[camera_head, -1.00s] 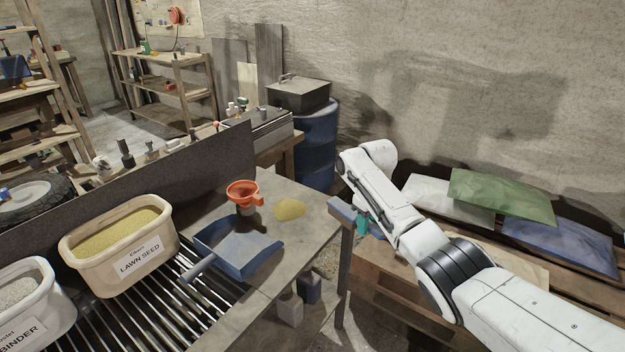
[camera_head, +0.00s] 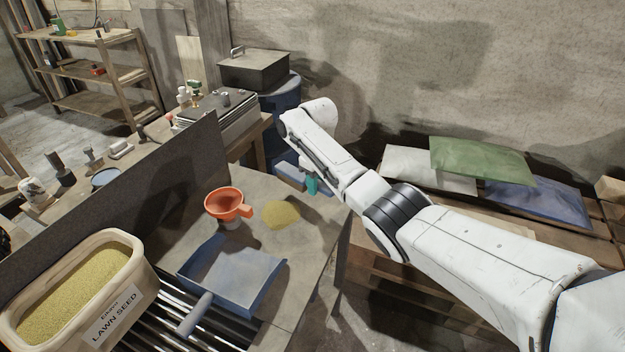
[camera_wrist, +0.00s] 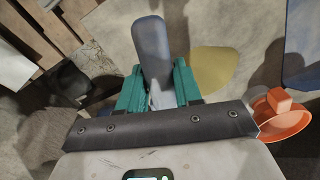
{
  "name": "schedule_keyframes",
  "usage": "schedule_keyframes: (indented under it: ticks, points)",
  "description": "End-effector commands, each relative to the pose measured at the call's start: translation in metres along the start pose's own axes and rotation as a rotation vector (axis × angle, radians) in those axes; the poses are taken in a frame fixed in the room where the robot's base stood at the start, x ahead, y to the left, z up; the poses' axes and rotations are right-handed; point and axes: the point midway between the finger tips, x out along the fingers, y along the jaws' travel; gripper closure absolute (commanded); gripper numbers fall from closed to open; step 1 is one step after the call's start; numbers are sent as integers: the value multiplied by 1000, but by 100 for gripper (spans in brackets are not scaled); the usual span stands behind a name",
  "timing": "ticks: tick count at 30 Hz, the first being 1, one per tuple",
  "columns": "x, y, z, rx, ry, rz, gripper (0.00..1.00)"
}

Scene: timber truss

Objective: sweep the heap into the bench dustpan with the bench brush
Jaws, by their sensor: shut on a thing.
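The heap (camera_head: 281,214) is a small flat yellow patch on the grey bench top, between the orange funnel and my arm. The blue dustpan (camera_head: 232,272) lies nearer the camera, its grey handle pointing toward the slatted part. My gripper (camera_head: 312,185) has teal fingers and is shut on the blue-grey brush (camera_head: 288,177), at the bench's far right edge beyond the heap. In the wrist view the fingers (camera_wrist: 158,88) close around the brush's handle (camera_wrist: 150,42), with the heap (camera_wrist: 214,68) just right of it and the dustpan (camera_wrist: 303,42) farther right. The bristles are hidden.
An orange funnel (camera_head: 228,204) stands just left of the heap. A lawn seed tub (camera_head: 128,318) stands on the slats at lower left. A dark upright panel (camera_head: 190,160) borders the bench. Bags (camera_head: 480,160) lie on pallets at right.

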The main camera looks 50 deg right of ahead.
Motion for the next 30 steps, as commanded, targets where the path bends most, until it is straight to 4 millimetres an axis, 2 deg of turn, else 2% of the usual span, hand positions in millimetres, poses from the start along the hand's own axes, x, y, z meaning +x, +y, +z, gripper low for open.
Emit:
schedule_keyframes:
  ticks: [12, 30]
  points:
    - [-3, 0, 1, 0, 3, 0, 100]
    - [28, 0, 1, 0, 4, 0, 100]
